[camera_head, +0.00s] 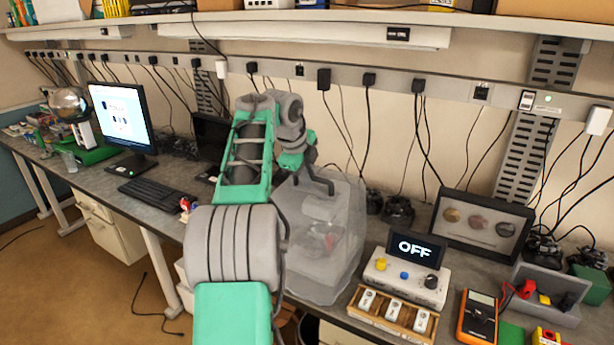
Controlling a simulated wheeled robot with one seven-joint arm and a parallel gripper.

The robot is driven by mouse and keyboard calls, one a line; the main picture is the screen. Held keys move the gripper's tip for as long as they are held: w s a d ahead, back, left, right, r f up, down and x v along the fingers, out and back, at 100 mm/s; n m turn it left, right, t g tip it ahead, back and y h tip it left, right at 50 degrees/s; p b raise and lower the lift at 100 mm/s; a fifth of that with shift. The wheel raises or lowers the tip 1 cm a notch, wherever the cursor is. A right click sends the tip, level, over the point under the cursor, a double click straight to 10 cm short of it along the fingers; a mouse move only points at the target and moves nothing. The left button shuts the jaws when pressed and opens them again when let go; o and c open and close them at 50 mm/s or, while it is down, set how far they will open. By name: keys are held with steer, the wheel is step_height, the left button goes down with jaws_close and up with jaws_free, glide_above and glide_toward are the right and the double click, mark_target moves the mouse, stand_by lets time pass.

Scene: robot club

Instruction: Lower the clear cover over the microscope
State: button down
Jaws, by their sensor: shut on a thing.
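The clear cover (345,262) is a tall, see-through, boxy hood at the middle of the bench, in front of the wall. My gripper (328,186) is at the top of the cover, shut on it; the fingertips are small and partly lost against the clear top. The microscope cannot be made out clearly. A blurred pale shape with a reddish patch shows through the cover's wall, and I cannot tell whether it is the microscope. My arm hides the cover's left side. I cannot tell whether its lower edge touches the bench.
A control box with an OFF display (415,248) and a wooden tray (390,318) stand close on the cover's right. A framed panel (482,222) leans behind them. An orange multimeter (478,318) lies farther right. A monitor (122,118) and keyboard (155,195) are left. Cables hang behind.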

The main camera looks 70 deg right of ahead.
steer(key=shift+s+d+r+p, duration=0.15)
steer(key=shift+d+p, duration=0.2)
steer(key=shift+d, duration=0.2)
steer(key=shift+s+d+p, duration=0.15)
steer(key=shift+d+p, duration=0.15)
steer(key=shift+d, duration=0.25)
steer(key=shift+s+d, duration=0.25)
steer(key=shift+d, duration=0.95)
steer(key=shift+f, duration=0.2)
steer(key=shift+a+f+b, duration=0.1)
steer(key=shift+f+b, duration=0.8)
steer(key=shift+b, duration=0.05)
steer(key=c, duration=1.3)
jaws_free()
